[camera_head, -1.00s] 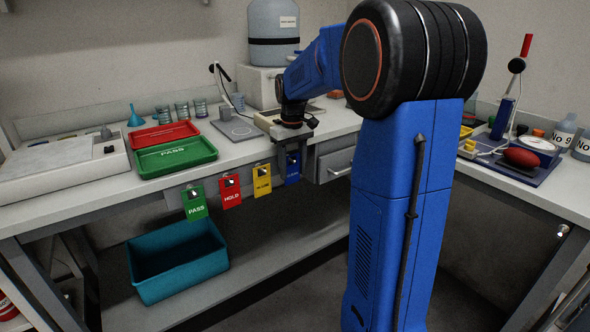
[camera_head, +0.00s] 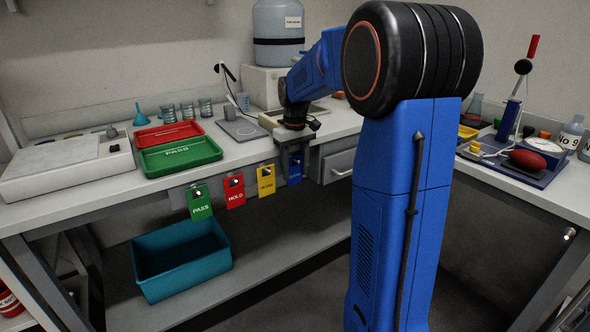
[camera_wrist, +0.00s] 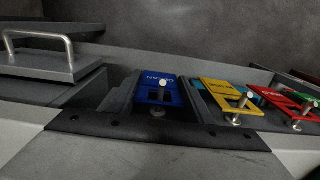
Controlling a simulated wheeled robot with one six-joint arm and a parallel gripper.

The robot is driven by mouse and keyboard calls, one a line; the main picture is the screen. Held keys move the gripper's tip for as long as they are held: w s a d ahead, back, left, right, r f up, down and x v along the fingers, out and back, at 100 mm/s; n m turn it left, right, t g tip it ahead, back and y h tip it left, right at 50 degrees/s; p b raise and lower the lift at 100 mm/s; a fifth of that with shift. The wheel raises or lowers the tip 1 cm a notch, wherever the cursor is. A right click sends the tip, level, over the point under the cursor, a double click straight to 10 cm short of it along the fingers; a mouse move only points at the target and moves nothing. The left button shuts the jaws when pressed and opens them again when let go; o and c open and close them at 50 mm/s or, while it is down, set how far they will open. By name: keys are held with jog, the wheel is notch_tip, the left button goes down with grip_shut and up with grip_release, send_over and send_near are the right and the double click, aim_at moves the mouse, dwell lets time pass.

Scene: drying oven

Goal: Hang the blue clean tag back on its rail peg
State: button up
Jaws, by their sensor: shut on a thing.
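The blue CLEAN tag (camera_head: 295,172) is at the right end of the tag row on the bench's front rail. My gripper (camera_head: 290,158) points down at it from above, partly covering it. In the wrist view my gripper (camera_wrist: 157,99) is shut on the blue tag (camera_wrist: 154,79), with a grey finger on either side. A metal rail peg (camera_wrist: 163,84) shows in front of the tag, near its dark slot. I cannot tell whether the peg passes through the slot.
Yellow (camera_head: 266,181), red HOLD (camera_head: 235,193) and green PASS (camera_head: 199,203) tags hang to the left. A drawer handle (camera_wrist: 38,34) is beside my gripper. A green tray (camera_head: 180,156) is on the bench; a teal tub (camera_head: 183,277) is below.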

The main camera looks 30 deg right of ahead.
jog(key=o, duration=1.1)
notch_tip(320, 180, up, 17)
jog(key=shift+r, duration=0.2)
jog(key=s+a+f+t, duration=0.1)
jog(key=s+a+f, duration=0.4)
jog(key=s, duration=0.5)
jog(key=s+a+f+t, duration=0.2)
jog(key=s+a+f, duration=0.3)
jog(key=s, duration=0.6)
jog(key=s+a+f+t, duration=0.1)
jog(key=s+a+f, duration=0.4)
jog(key=s+f, duration=0.3)
jog(key=shift+s+a+f+t, duration=0.1)
jog(key=shift+s+a+t, duration=0.1)
jog(key=shift+s, duration=0.5)
jog(key=shift+s+a+f+t, duration=0.1)
jog(key=shift+s+a+t, duration=0.1)
jog(key=shift+s, duration=0.5)
jog(key=shift+r, duration=0.1)
